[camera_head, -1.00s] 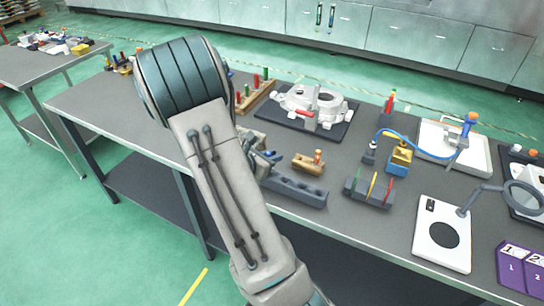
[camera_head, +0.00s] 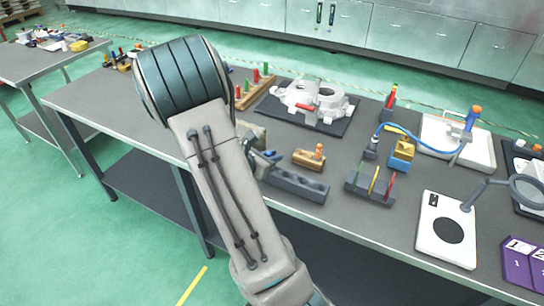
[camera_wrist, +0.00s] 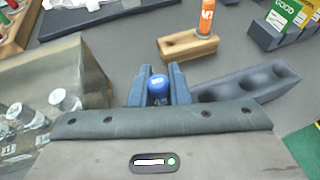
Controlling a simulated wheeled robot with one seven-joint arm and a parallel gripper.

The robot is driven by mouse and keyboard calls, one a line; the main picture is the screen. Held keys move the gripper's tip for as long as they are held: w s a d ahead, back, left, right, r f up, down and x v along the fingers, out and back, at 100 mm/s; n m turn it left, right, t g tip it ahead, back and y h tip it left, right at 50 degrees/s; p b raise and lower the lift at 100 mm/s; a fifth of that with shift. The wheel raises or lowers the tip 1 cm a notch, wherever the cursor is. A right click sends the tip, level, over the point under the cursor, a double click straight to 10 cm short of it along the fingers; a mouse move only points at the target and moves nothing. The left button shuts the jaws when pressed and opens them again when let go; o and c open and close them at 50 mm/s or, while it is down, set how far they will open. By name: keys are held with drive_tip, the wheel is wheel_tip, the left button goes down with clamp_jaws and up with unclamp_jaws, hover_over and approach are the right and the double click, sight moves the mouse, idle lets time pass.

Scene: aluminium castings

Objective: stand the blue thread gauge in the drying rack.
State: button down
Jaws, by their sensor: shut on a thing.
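The blue thread gauge (camera_wrist: 158,87) shows its round blue top between the two fingers of my gripper (camera_wrist: 160,88) in the wrist view. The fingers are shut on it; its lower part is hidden. In the head view my gripper (camera_head: 267,158) is partly behind my arm, and a bit of blue shows there. A long dark grey block with a row of hollows (camera_wrist: 245,92) lies just right of my gripper; it also shows in the head view (camera_head: 297,185). A wooden rack (camera_head: 256,93) with red and green pieces stands farther back. I cannot tell which is the drying rack.
A small wooden block (camera_wrist: 188,45) holds an orange gauge. A beige box-like block (camera_wrist: 75,75) stands close on the left. A dark holder (camera_head: 370,188) with coloured cards stands to the right. A white casting (camera_head: 315,100) lies on a dark mat behind.

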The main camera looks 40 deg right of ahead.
drive_tip(key=c, duration=1.3)
unclamp_jaws()
drive_tip(key=v, duration=1.3)
drive_tip(key=shift+a, duration=0.4)
drive_tip(key=shift+r, duration=0.1)
drive_tip(key=s+a+r+m+y, duration=0.3)
drive_tip(key=s+a+m+y, duration=0.3)
drive_tip(key=m, duration=0.3)
drive_tip(key=s+a+r+m+t+y, duration=0.1)
drive_tip(key=s+a+r+m+y, duration=0.3)
drive_tip(key=a+m, duration=0.5)
drive_tip(key=s+m+y, duration=0.1)
drive_tip(key=s+y, duration=0.1)
drive_tip(key=y, duration=0.1)
drive_tip(key=shift+s, duration=0.2)
